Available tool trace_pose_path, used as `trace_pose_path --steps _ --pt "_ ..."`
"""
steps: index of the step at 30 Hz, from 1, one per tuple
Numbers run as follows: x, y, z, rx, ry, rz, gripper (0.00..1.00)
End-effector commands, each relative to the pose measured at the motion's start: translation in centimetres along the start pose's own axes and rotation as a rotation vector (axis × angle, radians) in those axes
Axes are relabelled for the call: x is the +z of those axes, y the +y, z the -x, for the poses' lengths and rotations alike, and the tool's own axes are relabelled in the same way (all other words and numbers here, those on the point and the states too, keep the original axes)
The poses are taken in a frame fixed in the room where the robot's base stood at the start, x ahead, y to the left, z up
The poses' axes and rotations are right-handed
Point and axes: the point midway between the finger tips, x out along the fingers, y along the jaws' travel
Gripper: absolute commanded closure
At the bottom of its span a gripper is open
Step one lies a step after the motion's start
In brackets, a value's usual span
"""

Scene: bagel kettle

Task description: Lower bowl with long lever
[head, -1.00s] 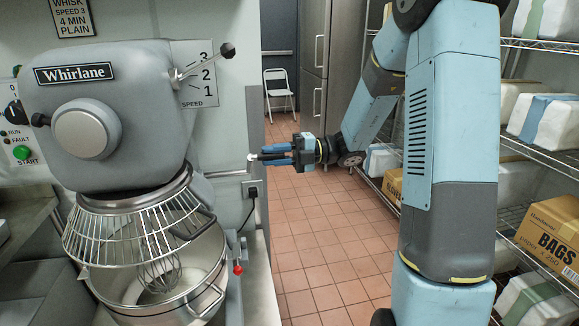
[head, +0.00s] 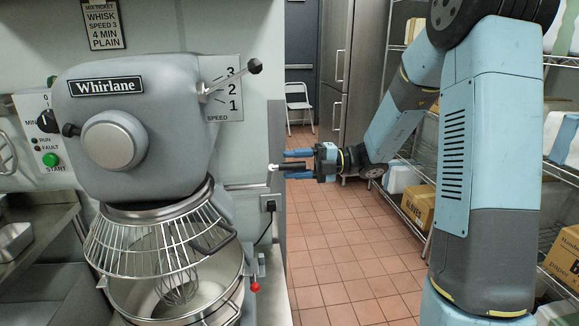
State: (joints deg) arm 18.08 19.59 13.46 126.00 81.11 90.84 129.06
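The mixer bowl (head: 222,273) is a metal bowl under the grey Whirlane mixer (head: 145,130), behind a wire guard (head: 150,240). A short lever with a red knob (head: 254,287) hangs at the bowl's right side. A lever with a black ball (head: 254,66) sits by the speed scale. A thin horizontal bar (head: 243,186) shows right of the mixer. My gripper (head: 290,165) is right of the mixer, apart from the bowl and red knob, its blue fingers spread. A dark piece with a pale tip (head: 272,167) shows between them; I cannot tell whether it is part of the gripper.
A wall outlet with a cord (head: 269,203) is below my gripper. Shelves with boxes (head: 419,206) stand at the right. A white folding chair (head: 298,104) and a steel fridge (head: 345,75) are at the back. The tiled floor (head: 340,250) between is clear.

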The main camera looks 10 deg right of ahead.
Motion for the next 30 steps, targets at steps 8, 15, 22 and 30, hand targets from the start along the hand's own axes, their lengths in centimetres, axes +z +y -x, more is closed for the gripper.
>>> trace_pose_path --steps 8,15,22,30 --pt "-0.1 -0.1 0.1 -0.001 0.002 -0.002 0.51" --pt "-0.1 -0.1 2.5 -0.001 0.0 -0.003 0.51" --pt "0.0 -0.2 7.1 -0.001 -0.001 -0.002 0.51" --pt "0.0 -0.2 11.8 0.0 -0.001 -0.003 0.51"
